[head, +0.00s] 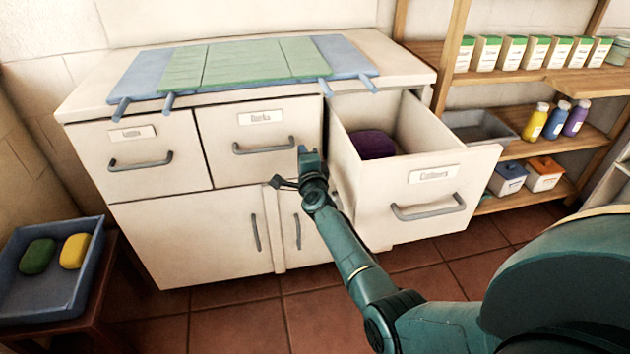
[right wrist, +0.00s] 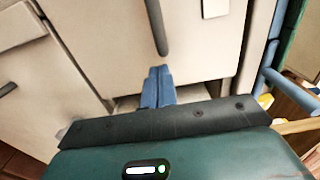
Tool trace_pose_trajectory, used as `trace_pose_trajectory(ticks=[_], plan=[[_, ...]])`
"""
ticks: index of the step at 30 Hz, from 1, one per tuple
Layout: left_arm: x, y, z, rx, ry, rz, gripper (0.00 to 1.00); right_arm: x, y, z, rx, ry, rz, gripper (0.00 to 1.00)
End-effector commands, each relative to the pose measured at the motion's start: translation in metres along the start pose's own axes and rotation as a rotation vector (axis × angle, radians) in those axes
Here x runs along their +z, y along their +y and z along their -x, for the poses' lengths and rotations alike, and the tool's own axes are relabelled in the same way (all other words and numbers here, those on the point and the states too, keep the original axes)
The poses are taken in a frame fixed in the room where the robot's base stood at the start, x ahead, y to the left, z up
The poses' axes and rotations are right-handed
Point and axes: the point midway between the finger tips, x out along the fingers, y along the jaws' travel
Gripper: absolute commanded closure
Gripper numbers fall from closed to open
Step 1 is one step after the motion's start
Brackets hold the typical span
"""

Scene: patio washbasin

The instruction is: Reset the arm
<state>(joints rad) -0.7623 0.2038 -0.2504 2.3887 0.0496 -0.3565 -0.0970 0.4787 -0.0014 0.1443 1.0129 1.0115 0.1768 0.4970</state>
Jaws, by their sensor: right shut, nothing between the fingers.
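My right arm (head: 345,250) reaches forward from the lower right in the head view. My right gripper (head: 309,155) is shut and empty, in front of the white cabinet (head: 190,240), just left of the pulled-out drawer (head: 425,190). In the right wrist view its blue fingers (right wrist: 157,85) are together, with nothing between them. Behind them are white cabinet fronts and a grey handle (right wrist: 156,25). My left gripper is out of view.
A purple item (head: 373,144) lies in the open drawer, which juts out beside my arm. Green and blue mats (head: 255,60) lie on the cabinet top. A blue tray (head: 40,295) with green and yellow items stands lower left. Shelves (head: 500,80) with bottles stand right.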

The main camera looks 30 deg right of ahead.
Motion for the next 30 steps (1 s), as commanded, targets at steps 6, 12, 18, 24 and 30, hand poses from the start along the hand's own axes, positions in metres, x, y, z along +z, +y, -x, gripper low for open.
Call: trace_pose_trajectory(ticks=[6,12,18,24,30], plan=[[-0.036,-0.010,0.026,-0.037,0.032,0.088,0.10,0.000,-0.004,0.055,0.005,-0.001,-0.001,1.00],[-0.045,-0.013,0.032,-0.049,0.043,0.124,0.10,0.000,-0.001,0.087,0.004,-0.001,-0.001,1.00],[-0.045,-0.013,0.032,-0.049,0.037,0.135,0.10,0.001,0.001,0.100,0.003,-0.001,-0.001,1.00],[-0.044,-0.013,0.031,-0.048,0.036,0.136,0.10,0.002,0.002,0.108,0.000,-0.021,0.044,1.00],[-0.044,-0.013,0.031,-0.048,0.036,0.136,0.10,0.015,0.004,0.182,-0.023,-0.196,0.435,1.00]])
